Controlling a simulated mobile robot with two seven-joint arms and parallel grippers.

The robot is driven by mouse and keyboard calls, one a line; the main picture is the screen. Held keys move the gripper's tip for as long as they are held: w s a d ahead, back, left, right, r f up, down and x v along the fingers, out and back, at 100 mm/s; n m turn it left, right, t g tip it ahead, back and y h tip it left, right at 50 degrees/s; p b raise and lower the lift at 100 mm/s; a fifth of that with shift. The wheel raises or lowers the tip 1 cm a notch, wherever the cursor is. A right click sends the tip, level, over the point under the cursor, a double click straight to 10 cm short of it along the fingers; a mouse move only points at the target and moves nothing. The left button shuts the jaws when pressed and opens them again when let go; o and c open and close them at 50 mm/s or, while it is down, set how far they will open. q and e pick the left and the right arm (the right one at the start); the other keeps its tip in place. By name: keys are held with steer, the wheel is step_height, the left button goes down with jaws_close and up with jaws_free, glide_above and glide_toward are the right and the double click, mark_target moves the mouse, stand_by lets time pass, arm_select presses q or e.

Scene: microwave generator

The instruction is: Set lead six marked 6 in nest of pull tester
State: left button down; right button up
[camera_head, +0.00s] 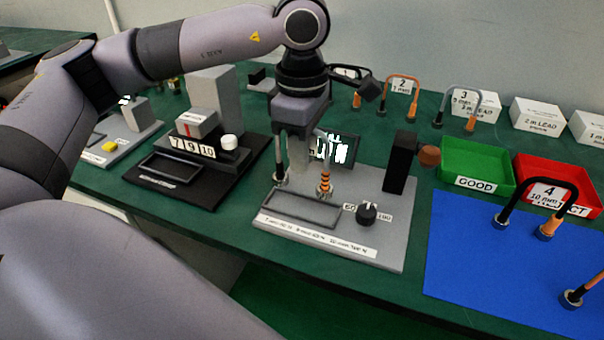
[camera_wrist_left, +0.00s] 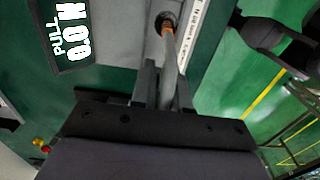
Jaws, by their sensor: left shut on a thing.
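My left gripper (camera_head: 298,138) points down over the pull tester and is shut on a lead. The lead's orange-sleeved end (camera_head: 325,182) and its darker end (camera_head: 280,172) hang below the fingers. In the left wrist view the lead (camera_wrist_left: 170,60) runs out from between the fingers (camera_wrist_left: 166,88) to a ringed end. No number on it can be read. The pull tester is a grey plate (camera_head: 385,240) with a rectangular frame (camera_head: 300,208), a knob (camera_head: 367,213) and a display (camera_wrist_left: 68,32) reading PULL 0.0 N. I cannot tell whether the lead's ends touch the plate. My right gripper is not in view.
A dark post (camera_head: 398,165) with a brown knob stands at the tester's right. Further right are a green GOOD tray (camera_head: 476,183), a red tray (camera_head: 530,165) and a blue mat (camera_head: 470,270) with lead 4 (camera_head: 513,184). A black counter station (camera_head: 185,190) stands left. Leads 2 and 3 stand behind.

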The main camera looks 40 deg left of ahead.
arm_select(q)
steer(key=shift+f, duration=2.4)
steer(key=shift+f, duration=0.15)
steer(key=c, duration=1.1)
jaws_free()
steer(key=shift+r, duration=0.25)
step_height(320, 180, up, 12)
steer(key=shift+f, duration=0.1)
